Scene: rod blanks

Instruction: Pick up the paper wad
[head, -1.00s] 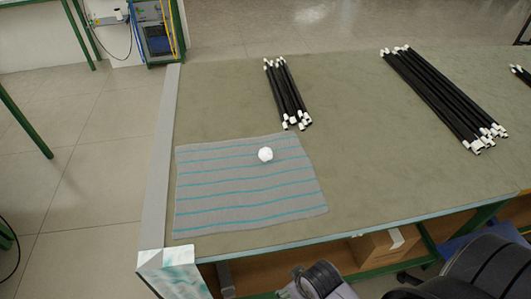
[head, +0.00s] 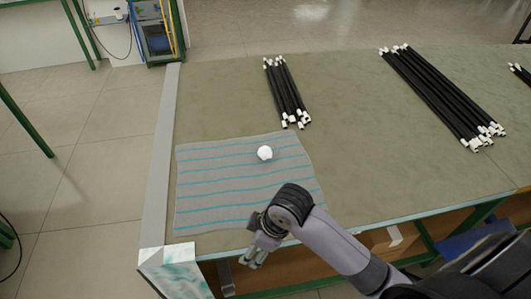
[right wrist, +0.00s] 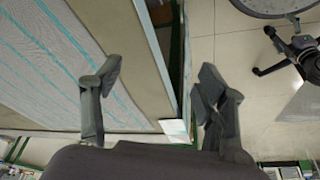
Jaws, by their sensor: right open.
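The paper wad (head: 265,153) is a small white ball. It lies on the grey cloth with teal stripes (head: 215,180), in the upper right part of the cloth. My right gripper (head: 252,262) is at the front edge of the table, below and apart from the wad in the head view. In the right wrist view its two fingers (right wrist: 155,95) are spread with nothing between them, and the striped cloth shows at the left. The wad does not show in the right wrist view. My left gripper is not in view.
The cloth lies on a green-grey table (head: 350,165). A short bundle of black rods with white ends (head: 286,90) lies behind the wad. A longer bundle (head: 440,95) lies at the right. The table between them is clear. A chair base (right wrist: 290,55) stands on the floor.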

